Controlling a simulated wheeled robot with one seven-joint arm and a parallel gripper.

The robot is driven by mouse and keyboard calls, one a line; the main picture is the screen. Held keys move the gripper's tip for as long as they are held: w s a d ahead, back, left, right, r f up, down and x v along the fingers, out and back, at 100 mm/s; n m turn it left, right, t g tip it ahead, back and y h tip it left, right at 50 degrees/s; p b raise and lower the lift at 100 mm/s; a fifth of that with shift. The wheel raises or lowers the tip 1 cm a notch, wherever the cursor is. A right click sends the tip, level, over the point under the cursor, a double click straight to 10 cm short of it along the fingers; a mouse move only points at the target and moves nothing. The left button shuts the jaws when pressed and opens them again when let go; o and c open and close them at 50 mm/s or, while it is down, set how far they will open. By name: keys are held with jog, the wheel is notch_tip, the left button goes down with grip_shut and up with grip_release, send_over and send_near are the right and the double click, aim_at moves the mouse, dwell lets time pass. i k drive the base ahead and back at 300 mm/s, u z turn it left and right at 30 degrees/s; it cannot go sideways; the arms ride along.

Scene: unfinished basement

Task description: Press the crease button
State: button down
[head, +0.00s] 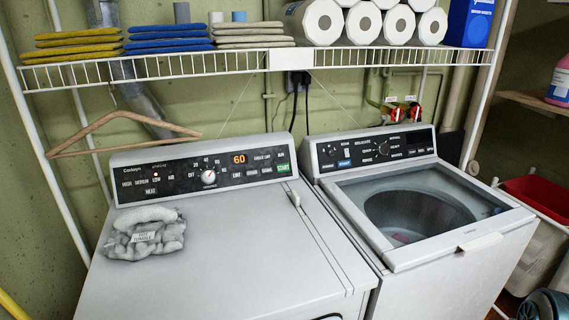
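The front-loading-style white dryer on the left has a black control panel (205,174) along its back. On the panel are several small buttons with tiny white labels, a round silver dial (209,178), an orange display reading 60 (239,159) and a green start button (284,168). A row of small dark buttons (252,173) sits under the display. Their labels are too small to read surely, so I cannot tell which one is the crease button. A small orange light shows near the temperature labels at the panel's left. My gripper is not in view.
A lint-filled clear bag (145,234) lies on the dryer top (215,250). A wooden hanger (120,130) hangs left of the panel. A wire shelf (160,67) with folded cloths and paper rolls runs above. A washer (400,200) with a glass lid stands at right.

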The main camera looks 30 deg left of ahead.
aim_at(254, 172)
jog(key=i, duration=0.35)
jog(key=u, duration=1.75)
jog(key=i, duration=0.5)
jog(key=u, duration=0.1)
